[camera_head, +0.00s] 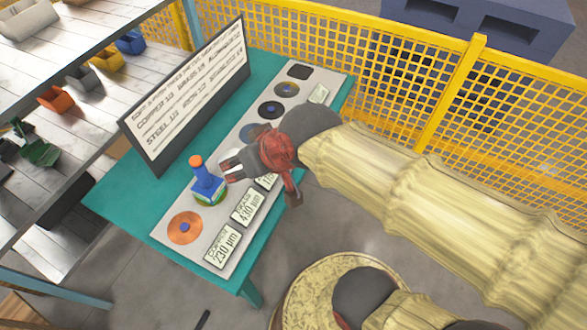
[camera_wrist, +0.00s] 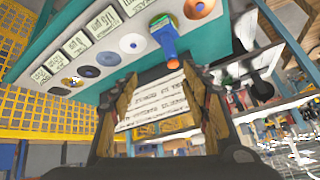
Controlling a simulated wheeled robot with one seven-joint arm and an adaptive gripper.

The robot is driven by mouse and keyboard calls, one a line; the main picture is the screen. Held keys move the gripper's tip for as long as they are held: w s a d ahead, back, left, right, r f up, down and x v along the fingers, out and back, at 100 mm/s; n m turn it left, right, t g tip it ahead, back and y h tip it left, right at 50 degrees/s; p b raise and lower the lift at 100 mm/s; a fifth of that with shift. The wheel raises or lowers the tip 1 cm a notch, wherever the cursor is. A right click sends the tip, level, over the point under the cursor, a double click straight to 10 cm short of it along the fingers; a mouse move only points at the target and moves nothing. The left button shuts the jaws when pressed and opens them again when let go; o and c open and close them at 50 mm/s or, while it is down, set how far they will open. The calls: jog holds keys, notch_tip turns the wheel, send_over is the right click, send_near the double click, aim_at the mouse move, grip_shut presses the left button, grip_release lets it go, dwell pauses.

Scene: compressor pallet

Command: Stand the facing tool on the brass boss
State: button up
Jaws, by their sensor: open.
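The facing tool (camera_head: 207,183) has an orange-topped blue handle and a blue block base with a green and white lower edge. It stands upright at the second place on the grey strip, across from the brass label (camera_head: 248,207). In the wrist view the tool (camera_wrist: 169,42) covers most of a yellowish disc, the brass boss (camera_wrist: 158,19). Exact seating is hard to tell. My gripper (camera_head: 229,168) is open and empty, just right of the tool and apart from it. In the wrist view the tool lies beyond my open fingertips (camera_wrist: 160,76).
The copper disc (camera_head: 185,228) lies nearer on the grey strip; several other discs run farther along it. A sign board (camera_head: 190,95) stands upright behind the strip on the teal table (camera_head: 115,195). A yellow mesh fence (camera_head: 330,50) and a bin shelf flank the table.

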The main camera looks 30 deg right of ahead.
jog(key=s+d+g+h, duration=0.1)
jog(key=s+d+h, duration=0.1)
jog(key=s+d, duration=0.5)
jog(key=shift+d+r+m, duration=0.2)
jog(key=shift+r+m, duration=0.15)
jog(key=shift+m, duration=0.05)
